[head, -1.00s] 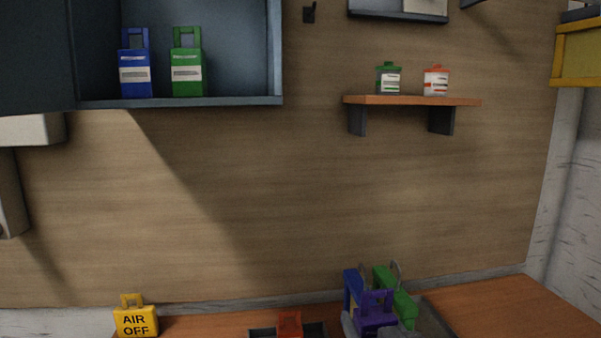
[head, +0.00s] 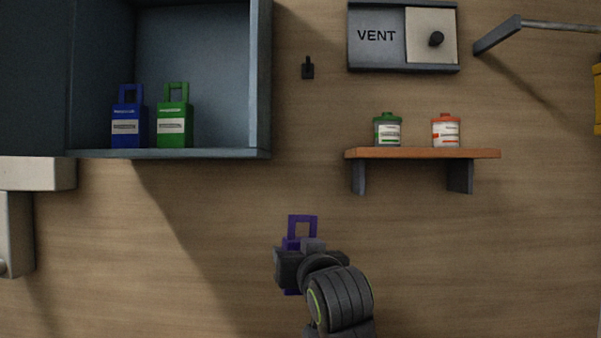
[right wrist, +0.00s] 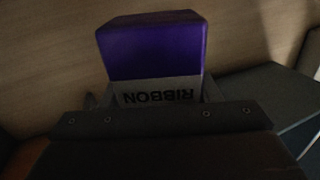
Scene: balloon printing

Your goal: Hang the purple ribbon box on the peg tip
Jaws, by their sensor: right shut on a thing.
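The purple ribbon box (head: 302,221) is upright in front of the wall in the head view, its square handle loop on top. My right gripper (head: 300,252) is shut on it and hides most of its body. In the right wrist view the purple box (right wrist: 152,48) shows with an upside-down RIBBON label, beyond the gripper (right wrist: 160,112). A grey arm with a thin rod (head: 560,26) sticks out at the upper right, cut by the frame edge. A small dark peg (head: 307,69) is on the wall above the box. I cannot tell which is the task's peg. My left gripper is not in view.
An open cabinet (head: 210,154) at upper left holds a blue box (head: 125,127) and a green box (head: 174,126). An orange shelf (head: 422,154) bears a green jar (head: 387,131) and an orange-lidded jar (head: 446,131). A VENT panel (head: 377,55) is above. The wall between box and small peg is clear.

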